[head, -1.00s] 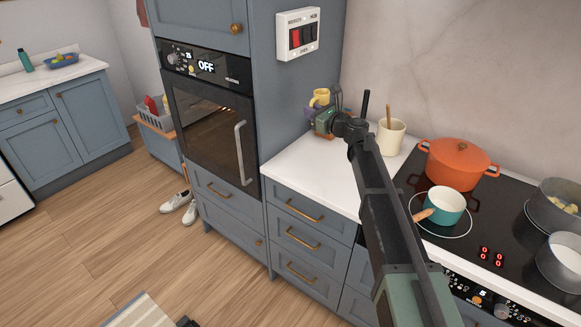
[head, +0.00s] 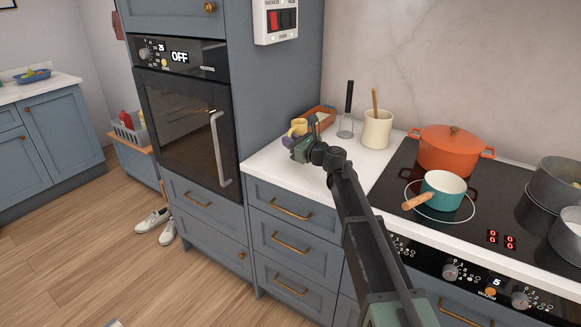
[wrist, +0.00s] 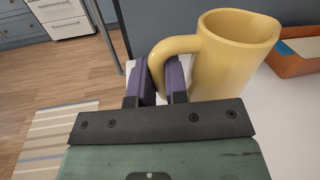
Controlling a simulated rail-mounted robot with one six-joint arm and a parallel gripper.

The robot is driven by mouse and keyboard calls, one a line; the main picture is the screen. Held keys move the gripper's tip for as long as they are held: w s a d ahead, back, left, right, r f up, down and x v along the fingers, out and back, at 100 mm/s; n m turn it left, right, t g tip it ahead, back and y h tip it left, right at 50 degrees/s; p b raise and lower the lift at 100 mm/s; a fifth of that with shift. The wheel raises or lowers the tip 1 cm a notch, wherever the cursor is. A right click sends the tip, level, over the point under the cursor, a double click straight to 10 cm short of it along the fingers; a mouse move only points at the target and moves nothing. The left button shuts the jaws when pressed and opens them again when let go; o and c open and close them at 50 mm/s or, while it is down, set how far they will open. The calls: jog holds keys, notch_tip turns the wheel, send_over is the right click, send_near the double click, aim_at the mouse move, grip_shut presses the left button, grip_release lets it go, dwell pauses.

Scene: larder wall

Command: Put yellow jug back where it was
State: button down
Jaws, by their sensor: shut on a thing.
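The yellow jug (head: 298,127) is over the left end of the white counter beside the oven cabinet. It shows large and close to upright in the wrist view (wrist: 238,62), with its handle towards my gripper. My gripper (head: 291,143) is shut on the handle, with purple finger pads (wrist: 161,82) on either side of it. The jug's base is mostly hidden in both views, so I cannot tell whether it touches the counter.
A terracotta tray (head: 326,113) lies just behind the jug. A black-handled utensil (head: 348,100) and a cream crock (head: 377,130) stand to its right. An orange pot (head: 449,152) and a teal pan (head: 444,193) are on the hob. The counter's front left is clear.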

notch_tip(320, 180, down, 4)
jog(key=b, duration=0.4)
jog(key=shift+f+b, duration=0.25)
jog(key=shift+b, duration=0.05)
jog(key=shift+r+p, duration=0.3)
jog(key=shift+f, duration=0.15)
jog(key=c, duration=1.1)
grip_release()
jog(key=shift+r, duration=0.25)
jog(key=v, duration=1.2)
jog(key=shift+s, duration=0.1)
